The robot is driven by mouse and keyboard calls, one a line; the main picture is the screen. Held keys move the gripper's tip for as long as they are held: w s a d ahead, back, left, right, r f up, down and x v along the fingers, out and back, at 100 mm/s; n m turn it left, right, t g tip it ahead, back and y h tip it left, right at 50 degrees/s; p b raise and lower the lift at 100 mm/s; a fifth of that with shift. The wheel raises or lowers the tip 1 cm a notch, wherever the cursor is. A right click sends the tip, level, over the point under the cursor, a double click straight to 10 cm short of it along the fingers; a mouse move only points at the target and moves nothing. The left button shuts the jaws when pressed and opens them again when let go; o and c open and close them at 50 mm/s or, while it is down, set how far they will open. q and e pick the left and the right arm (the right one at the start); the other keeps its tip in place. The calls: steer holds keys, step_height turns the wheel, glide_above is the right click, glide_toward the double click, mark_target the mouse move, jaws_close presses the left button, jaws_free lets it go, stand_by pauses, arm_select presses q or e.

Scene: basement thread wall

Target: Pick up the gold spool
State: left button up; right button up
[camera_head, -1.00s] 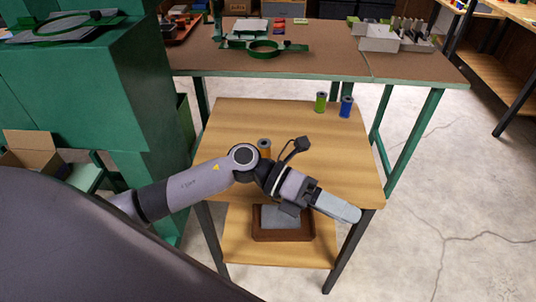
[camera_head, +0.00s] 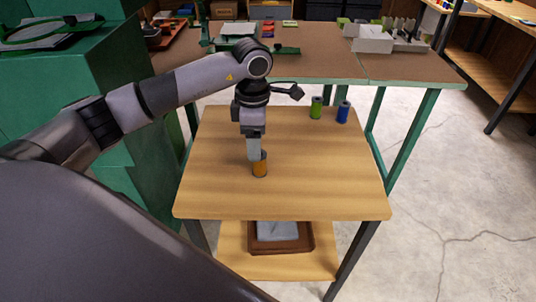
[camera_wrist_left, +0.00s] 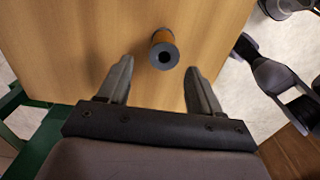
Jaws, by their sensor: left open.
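The gold spool (camera_head: 260,166) stands upright on the small wooden table (camera_head: 300,190), left of its middle. In the left wrist view the gold spool (camera_wrist_left: 163,47) lies ahead of the fingers, near the middle of the gap and beyond the tips. My left gripper (camera_head: 254,157) points down at the spool in the head view, and its fingers hide part of the spool's top. The left gripper (camera_wrist_left: 157,70) is open and empty in the left wrist view.
A green spool (camera_head: 316,107) and a blue spool (camera_head: 342,111) stand at the table's back right. A brown tray (camera_head: 280,244) sits on the shelf below. A green-legged workbench (camera_head: 310,65) is behind. The table's front and right are clear.

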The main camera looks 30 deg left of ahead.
mark_target(259, 163)
arm_select(q)
steer(key=shift+w+f, duration=0.15)
steer(key=shift+f, duration=0.45)
steer(key=f, duration=0.6)
steer(key=shift+d+p, duration=0.3)
steer(key=shift+d, duration=0.1)
steer(key=c, duration=1.1)
